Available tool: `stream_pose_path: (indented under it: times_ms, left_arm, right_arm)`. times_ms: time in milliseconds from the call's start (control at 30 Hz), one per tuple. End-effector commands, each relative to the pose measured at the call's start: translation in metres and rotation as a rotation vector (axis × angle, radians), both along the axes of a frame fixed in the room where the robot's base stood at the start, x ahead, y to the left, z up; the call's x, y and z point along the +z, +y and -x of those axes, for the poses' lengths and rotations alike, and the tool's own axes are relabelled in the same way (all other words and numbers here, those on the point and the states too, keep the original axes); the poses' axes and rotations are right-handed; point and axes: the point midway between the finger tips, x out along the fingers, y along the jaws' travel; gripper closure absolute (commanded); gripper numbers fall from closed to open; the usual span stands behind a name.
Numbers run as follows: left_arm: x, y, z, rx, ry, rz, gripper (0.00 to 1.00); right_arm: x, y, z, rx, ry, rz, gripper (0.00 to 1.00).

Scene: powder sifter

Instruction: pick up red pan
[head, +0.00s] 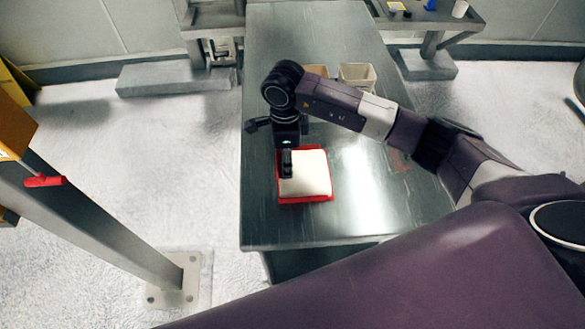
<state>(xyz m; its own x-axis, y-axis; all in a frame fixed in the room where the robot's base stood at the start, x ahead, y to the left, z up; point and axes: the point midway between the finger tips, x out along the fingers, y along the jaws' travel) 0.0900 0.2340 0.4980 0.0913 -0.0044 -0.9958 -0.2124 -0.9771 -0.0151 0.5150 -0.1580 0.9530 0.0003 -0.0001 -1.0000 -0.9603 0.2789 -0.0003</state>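The red pan (306,199) lies on the metal table near its front edge. It is square and holds a white filling (313,175). My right gripper (287,170) reaches in from the right and points down at the pan's left side. It covers part of the pan's left rim. I cannot tell whether its fingers touch the pan or are closed on it. My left gripper is out of view.
The metal table (380,218) is mostly clear around the pan. A pale open bin (357,75) and a partly hidden tan bin (316,71) stand farther back. A grey post (110,228) with a red handle (44,181) stands at the left.

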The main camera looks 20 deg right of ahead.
Motion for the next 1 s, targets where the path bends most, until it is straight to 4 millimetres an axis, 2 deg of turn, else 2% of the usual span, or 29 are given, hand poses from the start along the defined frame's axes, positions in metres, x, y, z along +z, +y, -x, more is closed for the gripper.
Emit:
stream_pose_path:
  times_ms: [33, 300, 733, 867, 1000]
  left_arm:
    - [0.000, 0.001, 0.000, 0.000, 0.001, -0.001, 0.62]
    - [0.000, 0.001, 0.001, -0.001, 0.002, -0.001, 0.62]
    - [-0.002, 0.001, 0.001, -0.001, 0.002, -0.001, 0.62]
    - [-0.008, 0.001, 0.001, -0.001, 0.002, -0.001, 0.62]
    - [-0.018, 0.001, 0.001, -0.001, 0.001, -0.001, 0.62]
  right_arm:
    - [0.000, 0.000, 0.000, 0.000, 0.000, 0.000, 0.71]
    - [0.001, 0.000, 0.000, 0.000, 0.000, 0.000, 1.00]
    - [0.006, 0.000, -0.001, 0.000, -0.003, -0.001, 1.00]
    - [0.017, 0.000, -0.002, -0.001, -0.005, -0.002, 1.00]
    - [0.043, 0.001, -0.003, 0.001, -0.008, -0.002, 1.00]
